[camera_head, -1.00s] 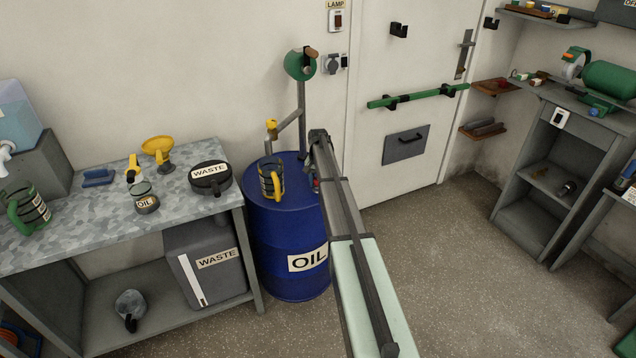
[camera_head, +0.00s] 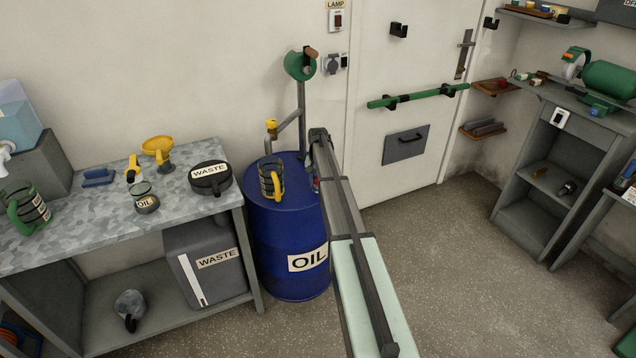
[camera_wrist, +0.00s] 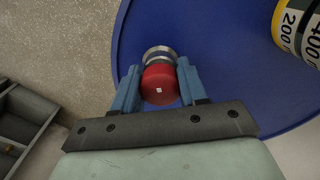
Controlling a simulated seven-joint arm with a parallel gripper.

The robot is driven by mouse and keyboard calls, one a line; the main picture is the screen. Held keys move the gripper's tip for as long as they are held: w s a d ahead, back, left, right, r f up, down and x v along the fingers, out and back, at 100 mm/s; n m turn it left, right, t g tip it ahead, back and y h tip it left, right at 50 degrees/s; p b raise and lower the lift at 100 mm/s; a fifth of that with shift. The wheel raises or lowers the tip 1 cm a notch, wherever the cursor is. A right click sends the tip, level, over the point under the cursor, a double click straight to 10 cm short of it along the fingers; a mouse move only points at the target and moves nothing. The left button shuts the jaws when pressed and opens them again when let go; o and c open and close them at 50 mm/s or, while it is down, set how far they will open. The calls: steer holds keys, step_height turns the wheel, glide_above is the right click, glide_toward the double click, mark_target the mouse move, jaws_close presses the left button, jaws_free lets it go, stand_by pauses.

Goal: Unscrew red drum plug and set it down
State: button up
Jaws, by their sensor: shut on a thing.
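The blue oil drum (camera_head: 285,235) stands beside the bench, and its top fills much of the wrist view (camera_wrist: 215,110). The red drum plug (camera_wrist: 160,85) sits between the two blue fingers of my gripper (camera_wrist: 158,82) in the wrist view. My gripper is shut on it, one finger on each side. A metal ring (camera_wrist: 158,52) shows just beyond the plug over the drum top. I cannot tell whether the plug is still seated. In the head view my arm covers most of the gripper, and only a bit of red shows beside it.
A measuring jug (camera_head: 271,178) stands on the drum top, left of my gripper. A pump with a green wheel (camera_head: 299,64) rises behind it.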

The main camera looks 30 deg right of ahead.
steer(key=shift+r, duration=1.9)
steer(key=shift+r, duration=0.1)
